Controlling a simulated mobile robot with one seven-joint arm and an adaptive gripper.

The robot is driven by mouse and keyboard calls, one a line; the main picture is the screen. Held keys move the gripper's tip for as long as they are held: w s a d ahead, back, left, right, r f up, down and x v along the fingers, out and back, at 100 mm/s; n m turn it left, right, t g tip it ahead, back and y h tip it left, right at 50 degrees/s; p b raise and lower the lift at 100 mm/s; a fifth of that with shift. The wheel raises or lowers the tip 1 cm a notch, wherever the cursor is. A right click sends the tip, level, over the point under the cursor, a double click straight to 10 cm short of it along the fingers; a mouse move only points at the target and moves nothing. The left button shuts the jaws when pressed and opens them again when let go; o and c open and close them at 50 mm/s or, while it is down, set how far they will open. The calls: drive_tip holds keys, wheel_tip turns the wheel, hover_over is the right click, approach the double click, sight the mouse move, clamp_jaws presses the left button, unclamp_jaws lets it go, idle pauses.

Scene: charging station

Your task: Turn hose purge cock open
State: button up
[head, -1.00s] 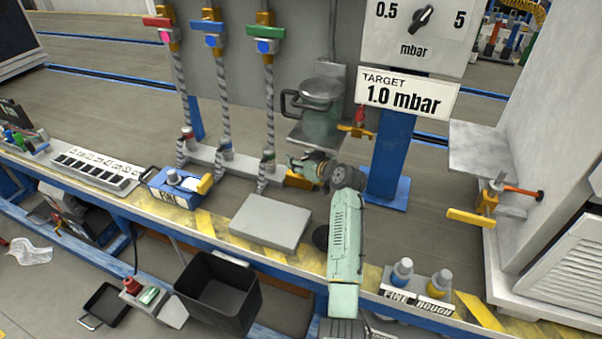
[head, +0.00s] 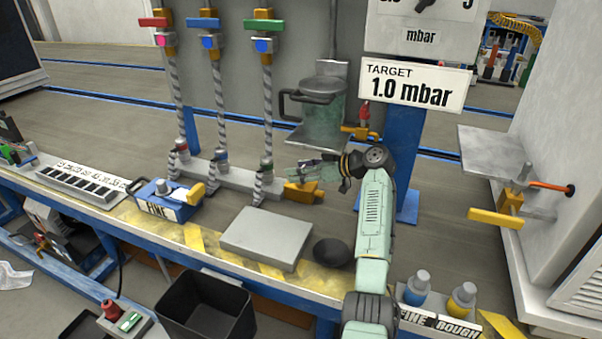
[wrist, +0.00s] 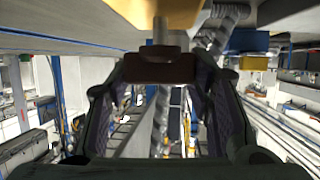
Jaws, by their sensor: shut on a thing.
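The hose purge cock appears as a yellow body (head: 303,192) at the right end of the grey hose manifold in the head view. My gripper (head: 306,168) reaches in from the right, just above this body. In the wrist view, a dark reddish-brown handle block (wrist: 160,68) on a short stem lies between my fingers, with an orange-yellow part (wrist: 155,10) above it in the picture. My gripper is shut on this handle block. The fingers hide the handle in the head view, so its exact angle cannot be told.
Striped hoses (head: 220,110) rise just left of my gripper. A lidded green pot (head: 325,118) on a shelf and a blue post (head: 403,165) stand close behind. A grey plate (head: 266,237) and dark bowl (head: 331,253) lie in front. A blue FINE box (head: 165,203) stands left.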

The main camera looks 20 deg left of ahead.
drive_tip(key=shift+f, duration=0.1)
drive_tip(key=o, duration=1.2)
drive_tip(key=shift+c, duration=0.2)
drive_tip(key=v, duration=0.7)
drive_tip(key=shift+d, duration=0.2)
